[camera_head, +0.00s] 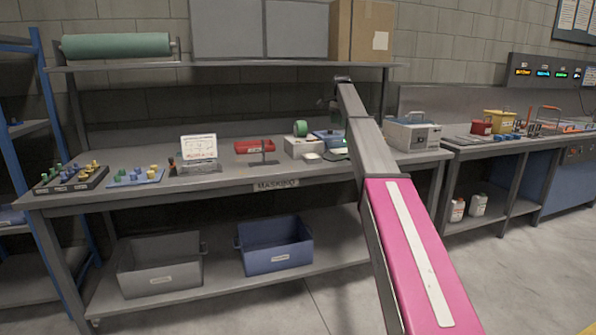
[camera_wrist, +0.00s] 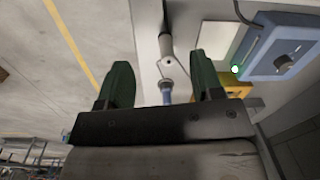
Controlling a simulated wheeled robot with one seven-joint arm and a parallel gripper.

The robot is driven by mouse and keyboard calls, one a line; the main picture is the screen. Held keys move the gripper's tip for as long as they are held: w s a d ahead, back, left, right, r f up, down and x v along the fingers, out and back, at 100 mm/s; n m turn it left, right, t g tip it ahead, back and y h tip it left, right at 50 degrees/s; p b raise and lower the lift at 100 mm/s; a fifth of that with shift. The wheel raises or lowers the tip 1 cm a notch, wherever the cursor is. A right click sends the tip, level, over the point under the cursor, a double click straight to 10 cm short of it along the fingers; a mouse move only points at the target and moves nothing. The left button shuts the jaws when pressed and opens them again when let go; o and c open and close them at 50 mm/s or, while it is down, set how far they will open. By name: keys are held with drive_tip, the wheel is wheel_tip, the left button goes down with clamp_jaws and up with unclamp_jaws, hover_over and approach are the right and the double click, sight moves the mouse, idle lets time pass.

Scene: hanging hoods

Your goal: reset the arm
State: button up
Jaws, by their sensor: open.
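My gripper shows in the wrist view (camera_wrist: 163,82) with two dark green fingers standing wide apart. Nothing is held between them. A grey cylindrical piece with a blue lower part (camera_wrist: 167,90) appears in the gap beyond the fingers; I cannot tell what it is. In the head view my arm, with a pink panel, reaches up from the lower right over the masking bench (camera_head: 235,183). Its far end is raised near the upper shelf, and the fingers are too small to make out there.
The bench carries a peg tray (camera_head: 72,180), a red tray (camera_head: 254,147), a green tape roll (camera_head: 300,128) and a grey box (camera_head: 412,134). Grey (camera_head: 160,268) and blue (camera_head: 275,247) bins sit below. A blue box with a dial (camera_wrist: 282,48) is right in the wrist view.

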drive_tip(key=s+f+n, duration=0.3)
drive_tip(key=s+f, duration=1)
drive_tip(key=f, duration=0.3)
drive_tip(key=s+f+n, duration=0.3)
drive_tip(key=s+f, duration=0.9)
drive_tip(key=f, duration=0.5)
drive_tip(key=s+f+n, duration=0.2)
drive_tip(key=s+f, duration=0.3)
drive_tip(key=s, duration=0.5)
drive_tip(key=s+f+n, duration=0.2)
drive_tip(key=s+f, duration=0.3)
drive_tip(key=s, duration=0.6)
drive_tip(key=s+f+n, duration=0.2)
drive_tip(key=s+f, duration=0.4)
drive_tip(key=s, duration=0.4)
drive_tip(key=shift+s+g, duration=0.25)
drive_tip(key=shift+g, duration=0.05)
drive_tip(key=shift+a, duration=0.15)
